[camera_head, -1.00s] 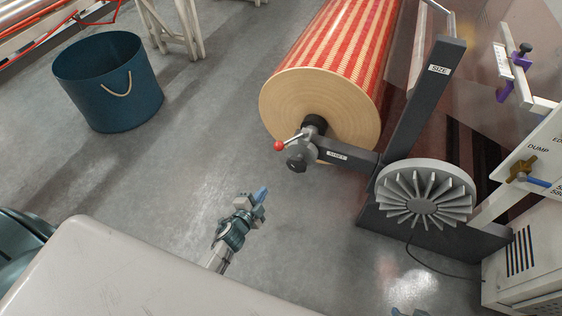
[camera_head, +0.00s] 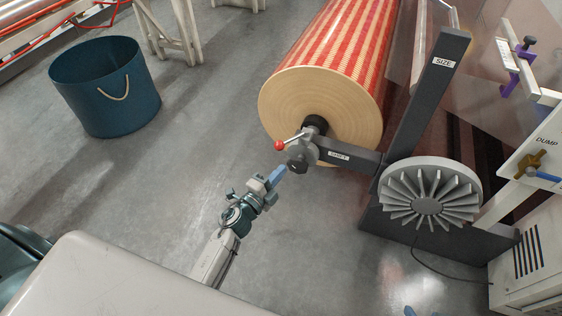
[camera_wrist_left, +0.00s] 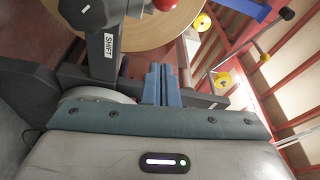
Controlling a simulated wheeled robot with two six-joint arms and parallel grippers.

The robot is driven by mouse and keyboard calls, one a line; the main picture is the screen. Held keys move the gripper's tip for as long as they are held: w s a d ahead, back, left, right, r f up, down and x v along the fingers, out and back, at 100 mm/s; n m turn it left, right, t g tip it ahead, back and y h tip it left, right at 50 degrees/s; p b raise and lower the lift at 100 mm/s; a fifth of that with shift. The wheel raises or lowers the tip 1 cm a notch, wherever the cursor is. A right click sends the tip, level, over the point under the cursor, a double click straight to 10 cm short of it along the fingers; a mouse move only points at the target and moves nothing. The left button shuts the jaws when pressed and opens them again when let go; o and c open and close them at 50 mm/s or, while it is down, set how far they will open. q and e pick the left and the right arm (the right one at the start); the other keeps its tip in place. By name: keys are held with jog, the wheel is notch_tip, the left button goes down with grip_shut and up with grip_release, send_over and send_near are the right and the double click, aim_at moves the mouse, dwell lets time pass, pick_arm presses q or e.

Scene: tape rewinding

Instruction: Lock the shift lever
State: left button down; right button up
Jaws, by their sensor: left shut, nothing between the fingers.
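The shift lever (camera_head: 289,143) is a thin rod with a red ball knob, on a dark round hub (camera_head: 299,160) at the end of the arm labelled SHIFT (camera_head: 345,156). The lever points left, away from the roll. My left gripper (camera_head: 279,173) is shut and empty, its blue fingertips just below and left of the hub. In the left wrist view the shut blue fingers (camera_wrist_left: 161,84) point up toward the red knob (camera_wrist_left: 195,6), and the SHIFT-labelled arm (camera_wrist_left: 103,40) is to their left. Whether the fingertips touch the hub I cannot tell. My right gripper is not clearly in view.
A large red-striped roll (camera_head: 335,50) sits behind the lever. A dark upright post labelled SIZE (camera_head: 425,90) and a grey finned disc (camera_head: 430,200) stand right of it. A blue bucket (camera_head: 105,90) stands at left. The floor between is clear.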

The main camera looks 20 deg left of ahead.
aim_at(292, 138)
pick_arm(q)
jog(key=w+a+b, duration=0.1)
jog(key=w, duration=0.7)
jog(key=shift+w+f, duration=0.15)
jog(key=shift+w, duration=0.2)
pick_arm(e)
jog(key=shift+w+a+f+t, duration=0.35)
jog(key=shift+f+t, duration=0.05)
pick_arm(q)
jog(key=shift+a, duration=0.15)
jog(key=shift+a, duration=0.1)
pick_arm(e)
jog(key=shift+s, duration=0.1)
